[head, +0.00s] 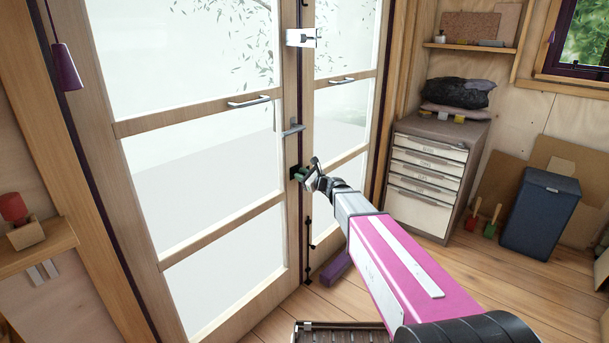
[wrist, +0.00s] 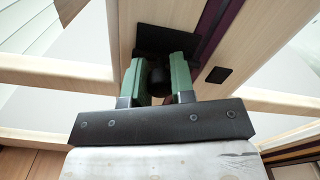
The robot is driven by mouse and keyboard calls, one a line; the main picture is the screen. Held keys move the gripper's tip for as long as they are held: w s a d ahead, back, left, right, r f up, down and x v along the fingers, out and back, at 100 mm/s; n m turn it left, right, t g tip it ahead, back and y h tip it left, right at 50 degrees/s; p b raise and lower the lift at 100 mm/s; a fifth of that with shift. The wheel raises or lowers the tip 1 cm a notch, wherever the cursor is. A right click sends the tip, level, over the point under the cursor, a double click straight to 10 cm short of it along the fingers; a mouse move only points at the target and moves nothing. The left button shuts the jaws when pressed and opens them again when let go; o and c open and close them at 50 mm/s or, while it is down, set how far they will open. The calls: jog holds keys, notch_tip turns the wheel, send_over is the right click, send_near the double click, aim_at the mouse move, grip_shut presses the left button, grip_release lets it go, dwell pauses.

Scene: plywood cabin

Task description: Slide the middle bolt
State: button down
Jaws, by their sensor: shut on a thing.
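The glazed double door (head: 210,225) stands at the left and centre in the head view. The middle bolt (head: 295,173) is a small dark fitting on the meeting stile, below the lever handle (head: 292,130). In the wrist view its round black knob (wrist: 158,80) stands out from a black plate (wrist: 165,38). My gripper (head: 305,174) is at the bolt; in the wrist view my gripper (wrist: 158,85) has its green fingers on either side of the knob, shut on it. The fingers and knob hide part of the plate.
A small black plate (wrist: 218,75) sits on the wood to the right of the bolt. A white latch (head: 300,38) is higher on the stile, and a thin black bolt (head: 309,250) is lower. A purple block (head: 336,268) lies by the door. A drawer cabinet (head: 430,175) stands right.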

jog(key=shift+s+a, duration=0.55)
jog(key=shift+s, duration=0.25)
jog(key=c, duration=1)
grip_release()
jog(key=shift+a, duration=0.1)
jog(key=shift+o, duration=0.2)
jog(key=v, duration=1.1)
